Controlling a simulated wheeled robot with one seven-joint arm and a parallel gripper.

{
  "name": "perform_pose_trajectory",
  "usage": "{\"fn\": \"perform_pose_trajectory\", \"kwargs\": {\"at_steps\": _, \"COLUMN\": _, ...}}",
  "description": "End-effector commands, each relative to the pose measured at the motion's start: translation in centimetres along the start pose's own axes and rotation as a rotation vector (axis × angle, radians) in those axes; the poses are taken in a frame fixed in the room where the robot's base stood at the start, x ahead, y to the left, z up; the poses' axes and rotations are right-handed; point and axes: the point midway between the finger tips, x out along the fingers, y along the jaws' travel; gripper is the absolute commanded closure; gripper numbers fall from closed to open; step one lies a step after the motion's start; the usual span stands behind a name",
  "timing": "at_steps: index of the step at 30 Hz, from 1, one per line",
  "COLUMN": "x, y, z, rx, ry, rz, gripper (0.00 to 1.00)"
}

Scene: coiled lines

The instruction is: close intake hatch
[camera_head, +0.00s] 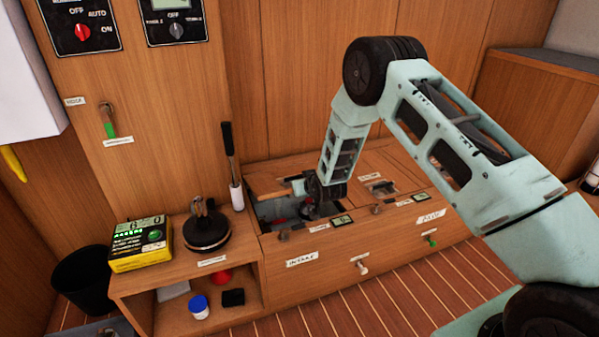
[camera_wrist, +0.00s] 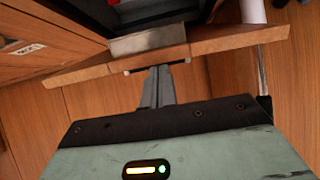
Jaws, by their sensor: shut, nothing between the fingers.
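The intake compartment, marked by the INTAKE label (camera_head: 302,258), is uncovered and shows a dark inside with something red. A wooden panel with a pale edge, seemingly the intake hatch (camera_head: 274,190), stands raised at the back of this opening. In the wrist view a wooden board (camera_wrist: 225,42) with a grey metal plate (camera_wrist: 148,43) crosses the top, seen nearly edge-on. My gripper (camera_wrist: 157,82) is shut and empty, its fingers pointing at the board's middle edge; I cannot tell if they touch. In the head view my gripper (camera_head: 318,207) is over the opening, fingertips hidden.
A second hatch with a metal latch (camera_head: 382,187) lies right of the opening. A black-handled lever with a white sleeve (camera_head: 236,195) stands close on the left. A black round device (camera_head: 206,230) and a yellow box (camera_head: 141,243) sit on the left counter.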

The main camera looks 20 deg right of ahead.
Motion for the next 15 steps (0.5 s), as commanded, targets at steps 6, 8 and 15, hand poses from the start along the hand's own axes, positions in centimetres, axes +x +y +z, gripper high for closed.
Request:
{"fn": "perform_pose_trajectory", "kwargs": {"at_steps": 6, "x": 1.7, "y": 0.0, "z": 6.6, "rx": 0.000, "ry": -0.004, "rz": 0.000, "gripper": 1.00}}
{"fn": "perform_pose_trajectory", "kwargs": {"at_steps": 8, "x": 2.1, "y": 0.0, "z": 7.7, "rx": 0.000, "ry": -0.002, "rz": 0.000, "gripper": 1.00}}
{"fn": "perform_pose_trajectory", "kwargs": {"at_steps": 15, "x": 3.2, "y": 0.0, "z": 10.6, "rx": 0.000, "ry": 0.000, "rz": 0.000, "gripper": 1.00}}
